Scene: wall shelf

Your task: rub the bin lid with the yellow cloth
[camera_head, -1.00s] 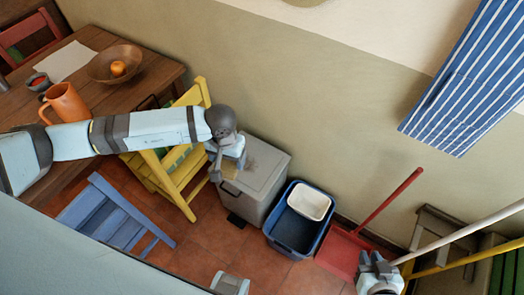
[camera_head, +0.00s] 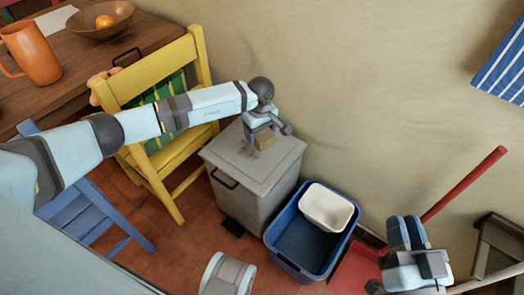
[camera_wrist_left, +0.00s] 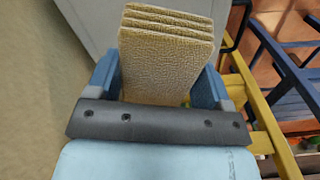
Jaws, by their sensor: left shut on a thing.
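The bin is a grey box with a flat grey lid (camera_head: 220,150) and a dark smudge on its top. My left gripper (camera_head: 262,132) is over the lid, toward its back right part. It is shut on the folded yellow cloth (camera_wrist_left: 165,60), which shows between the fingers in the left wrist view and as a small tan block in the head view (camera_head: 265,141). Whether the cloth touches the lid I cannot tell. My right gripper (camera_head: 405,235) is at the lower right, beside the red dustpan; whether its fingers are apart is unclear.
A blue tub (camera_head: 300,247) with a white basin (camera_head: 326,207) stands right of the bin. A yellow chair (camera_head: 165,75) stands left of it, with a blue chair (camera_head: 85,220) nearer. A wooden table (camera_head: 150,35) is at the back left. A red dustpan (camera_head: 352,272) lies at right.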

